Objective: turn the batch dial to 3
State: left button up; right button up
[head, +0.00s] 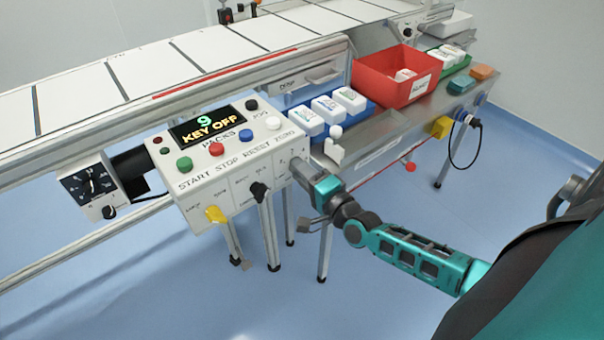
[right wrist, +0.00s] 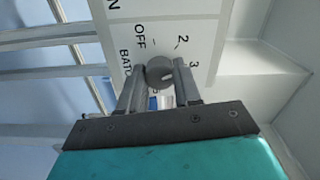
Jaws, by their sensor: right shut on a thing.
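The batch dial (right wrist: 159,71) is a round grey knob on a white panel in the right wrist view. Labels OFF, 2 and 3 are printed around it, with part of the word BATCH on its left. A small pale mark shows on the knob, but I cannot tell which label it points to. My right gripper (right wrist: 160,78) is shut on the dial, one finger on each side. In the head view my right gripper (head: 300,172) is at the right side of the white control box (head: 225,165) and hides the dial. My left gripper is not in view.
The display (head: 205,122) reads 9 and KEY OFF. Coloured buttons, a yellow knob (head: 213,213) and a black knob (head: 259,190) are on the box. The blue floor in front is mostly clear.

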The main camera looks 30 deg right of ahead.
pick_arm(q)
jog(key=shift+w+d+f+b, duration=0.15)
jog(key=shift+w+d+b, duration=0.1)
jog(key=shift+b, duration=0.35)
pick_arm(e)
jog(key=shift+m, duration=2.2)
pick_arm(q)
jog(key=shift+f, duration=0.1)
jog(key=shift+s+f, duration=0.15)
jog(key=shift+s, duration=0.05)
pick_arm(e)
jog(key=o, duration=1.1)
jog(key=shift+c, duration=0.2)
jog(key=shift+s, duration=0.1)
pick_arm(q)
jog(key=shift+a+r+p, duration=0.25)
jog(key=shift+p, duration=0.35)
pick_arm(e)
jog(key=s+d, duration=0.1)
jog(key=s, duration=1.1)
jog(key=shift+s, duration=0.35)
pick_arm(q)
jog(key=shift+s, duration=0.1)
